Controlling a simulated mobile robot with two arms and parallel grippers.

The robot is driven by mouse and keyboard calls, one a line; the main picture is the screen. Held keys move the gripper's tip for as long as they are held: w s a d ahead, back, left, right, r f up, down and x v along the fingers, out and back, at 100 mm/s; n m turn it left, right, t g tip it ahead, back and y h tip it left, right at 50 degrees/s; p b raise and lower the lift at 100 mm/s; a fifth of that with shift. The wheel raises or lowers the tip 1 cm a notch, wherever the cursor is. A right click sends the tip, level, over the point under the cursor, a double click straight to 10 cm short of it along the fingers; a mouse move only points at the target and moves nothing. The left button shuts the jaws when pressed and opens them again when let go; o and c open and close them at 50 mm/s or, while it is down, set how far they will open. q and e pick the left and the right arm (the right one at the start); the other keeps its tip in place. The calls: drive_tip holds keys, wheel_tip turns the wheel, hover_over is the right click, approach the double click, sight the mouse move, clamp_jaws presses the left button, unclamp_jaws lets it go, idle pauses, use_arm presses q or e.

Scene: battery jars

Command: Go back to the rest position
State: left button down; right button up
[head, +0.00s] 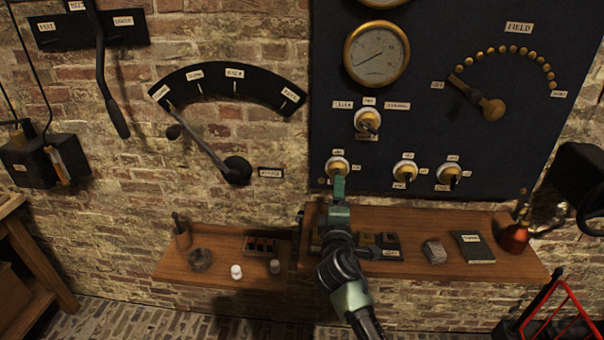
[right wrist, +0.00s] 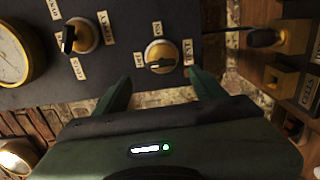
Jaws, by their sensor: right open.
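My right gripper (head: 339,184) is raised in front of the lower left corner of the dark panel (head: 440,130). In the right wrist view the right gripper (right wrist: 159,76) has its two green fingers apart with nothing between them. A brass and white knob (head: 338,165) is just beyond the fingertips; it also shows in the right wrist view (right wrist: 161,56) with labels around it. I cannot tell the exact gap between fingertips and knob. My left gripper is in neither view.
A wooden shelf (head: 450,275) below the panel holds several small items, a notebook (head: 473,247) and a copper vessel (head: 515,238). A lower shelf (head: 215,275) is to the left. A wall lever (head: 205,150) on a black arc and several panel knobs are nearby.

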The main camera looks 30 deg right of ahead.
drive_tip(key=s+a+f+m+g+y, duration=0.2)
drive_tip(key=s+a+f+m+g, duration=0.15)
drive_tip(key=s+f, duration=0.45)
drive_tip(key=s+a+f+m+g+y, duration=0.2)
drive_tip(key=s+a+f+m+g, duration=0.15)
drive_tip(key=s+f, duration=0.4)
drive_tip(key=s+a+f+m+g+y, duration=0.1)
drive_tip(key=s+a+f+g+y, duration=0.3)
drive_tip(key=s, duration=0.6)
drive_tip(key=s+a+m+g+y, duration=0.1)
drive_tip(key=s+a+m+y, duration=0.1)
drive_tip(key=s+a, duration=0.65)
drive_tip(key=s+d+f+g, duration=0.1)
drive_tip(key=s+f, duration=0.1)
drive_tip(key=f, duration=1.2)
drive_tip(key=s+d+f, duration=0.1)
drive_tip(key=f, duration=1.2)
drive_tip(key=s+d+f+g+b, duration=0.1)
drive_tip(key=s+d+f, duration=0.2)
drive_tip(key=s+f, duration=1.2)
drive_tip(key=shift+s+f+n, duration=0.25)
drive_tip(key=shift+s+n, duration=0.05)
drive_tip(key=shift+s, duration=0.45)
